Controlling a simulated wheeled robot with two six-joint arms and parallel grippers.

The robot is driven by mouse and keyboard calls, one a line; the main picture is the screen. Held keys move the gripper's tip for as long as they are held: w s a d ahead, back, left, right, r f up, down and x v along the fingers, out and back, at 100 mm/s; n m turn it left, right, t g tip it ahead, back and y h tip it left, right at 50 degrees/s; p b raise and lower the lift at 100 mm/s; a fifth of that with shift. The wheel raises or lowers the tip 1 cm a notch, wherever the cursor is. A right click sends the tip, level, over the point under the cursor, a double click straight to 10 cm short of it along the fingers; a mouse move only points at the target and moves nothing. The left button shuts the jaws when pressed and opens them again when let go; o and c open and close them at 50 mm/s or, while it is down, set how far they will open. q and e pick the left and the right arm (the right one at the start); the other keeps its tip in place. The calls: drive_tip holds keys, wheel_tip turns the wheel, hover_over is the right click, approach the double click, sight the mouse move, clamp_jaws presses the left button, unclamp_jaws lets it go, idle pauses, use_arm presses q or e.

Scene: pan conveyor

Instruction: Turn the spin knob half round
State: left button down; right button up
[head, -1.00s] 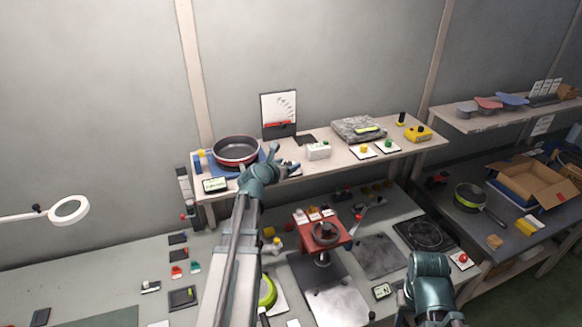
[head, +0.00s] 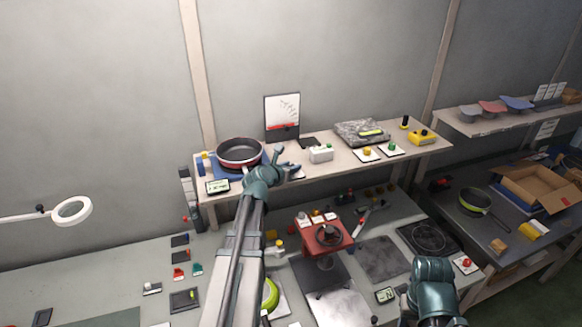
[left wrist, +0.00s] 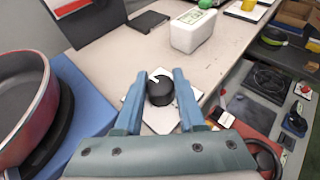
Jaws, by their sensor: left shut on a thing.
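The spin knob (left wrist: 160,91) is black and round with a white pointer mark, on a white plate (left wrist: 157,118) on the raised shelf. In the left wrist view its pointer points up, slightly left. My left gripper (left wrist: 158,92) has one blue finger on each side of the knob and is shut on it. In the head view my left gripper (head: 287,162) is over the shelf, right of the red pan (head: 239,152), and hides the knob. My right arm shows at the lower right of the head view, but its gripper fingers do not show.
The pan on its blue mat (left wrist: 88,92) is close to the left finger. A white box with a green button (head: 321,153) stands to the right. A chart stand (head: 282,115) is behind. Below, a red press with a handwheel (head: 327,236) stands on the lower bench.

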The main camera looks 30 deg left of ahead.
use_arm(q)
drive_tip(key=shift+h, duration=0.3)
drive_tip(key=m+h, duration=0.2)
drive_tip(key=shift+w+a+m+h, duration=0.1)
drive_tip(key=shift+a+m+h, duration=0.05)
drive_tip(key=shift+m+h, duration=0.25)
drive_tip(key=shift+m+g+h, duration=0.6)
drive_tip(key=shift+m+h, duration=0.9)
drive_tip(key=shift+h, duration=0.1)
drive_tip(key=c, duration=0.5)
unclamp_jaws()
